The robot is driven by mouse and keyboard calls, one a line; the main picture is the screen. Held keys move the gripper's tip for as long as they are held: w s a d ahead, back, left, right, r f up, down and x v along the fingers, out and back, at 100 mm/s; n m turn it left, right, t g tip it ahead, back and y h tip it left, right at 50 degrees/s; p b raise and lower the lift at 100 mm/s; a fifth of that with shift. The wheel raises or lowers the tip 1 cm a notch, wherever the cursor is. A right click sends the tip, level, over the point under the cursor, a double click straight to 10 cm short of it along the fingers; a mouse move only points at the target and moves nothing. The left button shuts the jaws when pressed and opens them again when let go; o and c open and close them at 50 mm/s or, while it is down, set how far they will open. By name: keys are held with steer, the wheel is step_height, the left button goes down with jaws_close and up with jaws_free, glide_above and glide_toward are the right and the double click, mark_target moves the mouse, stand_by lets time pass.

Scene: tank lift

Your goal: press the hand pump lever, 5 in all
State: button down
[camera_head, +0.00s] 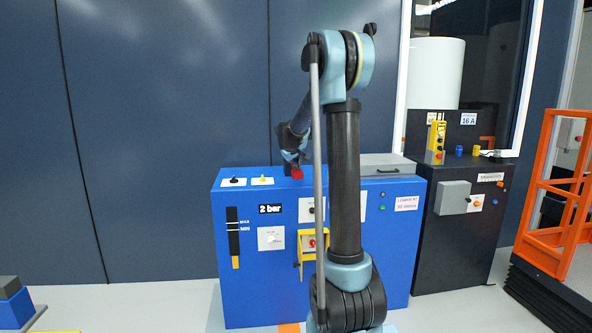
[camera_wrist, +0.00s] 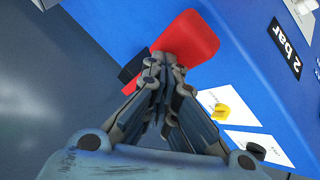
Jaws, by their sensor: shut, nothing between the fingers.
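A red grip (camera_wrist: 192,38), which looks like the end of the pump lever, shows just beyond my fingertips in the wrist view. In the head view the red piece (camera_head: 297,173) shows at the top edge of the blue cabinet (camera_head: 245,290), below my gripper (camera_head: 293,160). My gripper is shut and empty, and in the wrist view its fingertips (camera_wrist: 165,65) overlap the near edge of the red grip. I cannot tell whether they touch it. The rest of the lever is mostly hidden by my gripper and arm.
The cabinet top carries a black knob (camera_head: 233,181) and a yellow knob (camera_head: 262,179) on white labels. A "2 bar" display (camera_head: 270,209) is on its front. A dark cabinet (camera_head: 450,250) and an orange railing (camera_head: 545,185) stand at right. Floor at left is mostly clear.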

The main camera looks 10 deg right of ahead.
steer(key=shift+r, duration=1.9)
steer(key=shift+r, duration=2.5)
step_height(320, 180, up, 4)
steer(key=shift+w+f, duration=0.1)
steer(key=shift+f, duration=0.1)
steer(key=shift+f, duration=0.15)
steer(key=shift+f, duration=4.25)
steer(key=shift+f, duration=0.55)
